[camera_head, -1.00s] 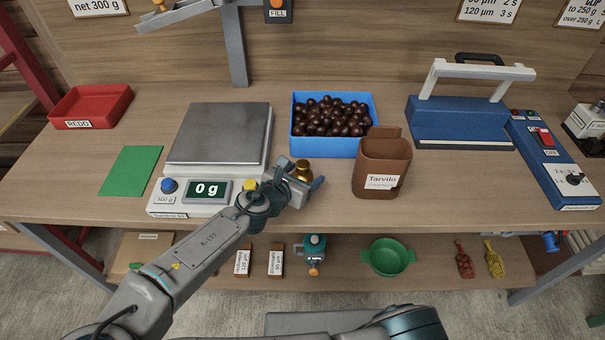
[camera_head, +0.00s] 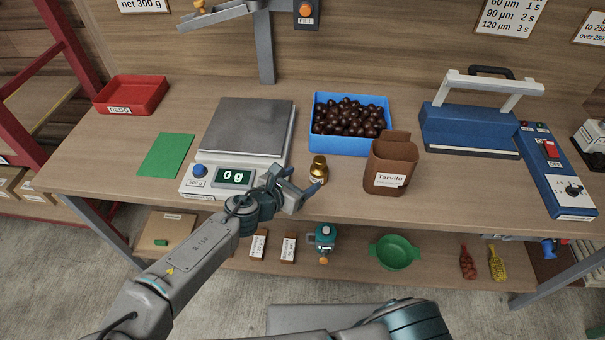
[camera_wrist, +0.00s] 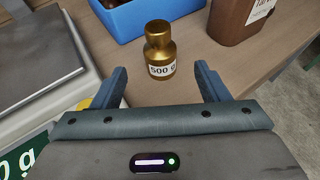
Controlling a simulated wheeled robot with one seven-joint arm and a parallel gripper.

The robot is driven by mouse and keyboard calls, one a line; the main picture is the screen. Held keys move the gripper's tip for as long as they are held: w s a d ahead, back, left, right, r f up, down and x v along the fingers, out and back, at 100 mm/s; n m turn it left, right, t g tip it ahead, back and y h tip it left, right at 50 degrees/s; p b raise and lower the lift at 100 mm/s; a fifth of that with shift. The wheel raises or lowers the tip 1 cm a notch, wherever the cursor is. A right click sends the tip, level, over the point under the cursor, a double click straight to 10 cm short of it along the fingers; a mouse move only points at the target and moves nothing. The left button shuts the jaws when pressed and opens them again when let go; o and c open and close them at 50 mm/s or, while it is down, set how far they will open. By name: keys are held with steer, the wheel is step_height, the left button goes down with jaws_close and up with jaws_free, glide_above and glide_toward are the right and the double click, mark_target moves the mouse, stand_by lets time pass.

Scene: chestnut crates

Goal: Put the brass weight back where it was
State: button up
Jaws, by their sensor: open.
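The brass weight (camera_head: 318,170) stands upright on the bench between the scale (camera_head: 219,180) and the brown Tarvilo bag (camera_head: 390,166). In the wrist view the weight (camera_wrist: 160,52) carries a label reading 500 g. My gripper (camera_head: 304,186) is open and empty. Its two fingers (camera_wrist: 160,84) point toward the weight, which stands just beyond the tips and between their lines. The scale has a bare grey plate (camera_head: 240,126) and its display reads 0 g. A green mat (camera_head: 166,155) lies bare to the left of the scale.
A blue crate (camera_head: 350,145) of dark chestnuts stands behind the weight. A red REDO tray (camera_head: 130,94) is at the back left. A blue sealer (camera_head: 470,128) and a control box (camera_head: 556,172) stand on the right. The lower shelf holds a green colander (camera_head: 396,251).

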steer(key=shift+p+v, duration=0.4)
steer(key=shift+v, duration=0.75)
steer(key=s+d+f+m+g+y, duration=0.35)
steer(key=s+d+m+g, duration=0.55)
steer(key=m, duration=0.4)
steer(key=s+d+r+m+t+y, duration=0.1)
steer(key=s+d+r+m+y, duration=0.1)
steer(key=r+m, duration=0.5)
steer(key=s+d+r+m+t+y, duration=0.1)
steer(key=s+d+r+m, duration=0.4)
steer(key=r, duration=1.2)
steer(key=shift+s+d+m+y, duration=0.3)
steer(key=shift+m+y, duration=0.55)
steer(key=shift+m, duration=0.75)
steer(key=shift+a, duration=0.1)
